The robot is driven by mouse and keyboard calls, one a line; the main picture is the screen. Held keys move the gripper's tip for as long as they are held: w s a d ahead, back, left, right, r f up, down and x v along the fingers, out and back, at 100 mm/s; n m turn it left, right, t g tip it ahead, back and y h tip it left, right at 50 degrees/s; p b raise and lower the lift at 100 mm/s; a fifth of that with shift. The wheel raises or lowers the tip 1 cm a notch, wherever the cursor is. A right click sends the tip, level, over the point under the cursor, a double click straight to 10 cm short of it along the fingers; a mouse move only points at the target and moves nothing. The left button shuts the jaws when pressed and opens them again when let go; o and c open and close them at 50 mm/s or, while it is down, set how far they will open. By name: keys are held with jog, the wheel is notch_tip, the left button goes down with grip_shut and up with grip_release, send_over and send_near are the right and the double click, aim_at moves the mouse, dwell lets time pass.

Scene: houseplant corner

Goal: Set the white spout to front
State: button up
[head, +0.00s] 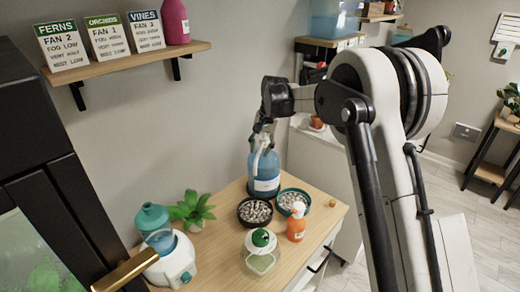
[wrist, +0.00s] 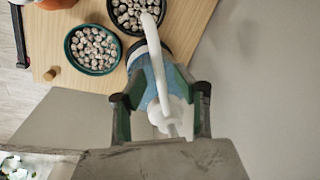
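The white spout (wrist: 152,38) is a long, curved tube on top of a blue bottle (head: 265,172). In the wrist view it reaches up the picture, over the edge of the black bowl. Its white base (wrist: 165,112) lies between the two fingers of my gripper (wrist: 161,95). The fingers are spread, one on each side, with gaps visible around the white part. In the head view my gripper (head: 265,138) is above the bottle, pointing down, and partly hides the spout. The blue bottle also shows in the wrist view (wrist: 146,76), partly covered by the spout.
A black bowl (head: 241,218) and a green bowl (head: 306,205), both of pebbles, stand close to the bottle. An orange bottle (head: 296,226), a green-topped jar (head: 261,262), a small plant (head: 192,209) and a white-and-teal device (head: 180,272) share the wooden top (head: 217,243). The wall is behind.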

jog(key=shift+f, duration=0.2)
grip_shut()
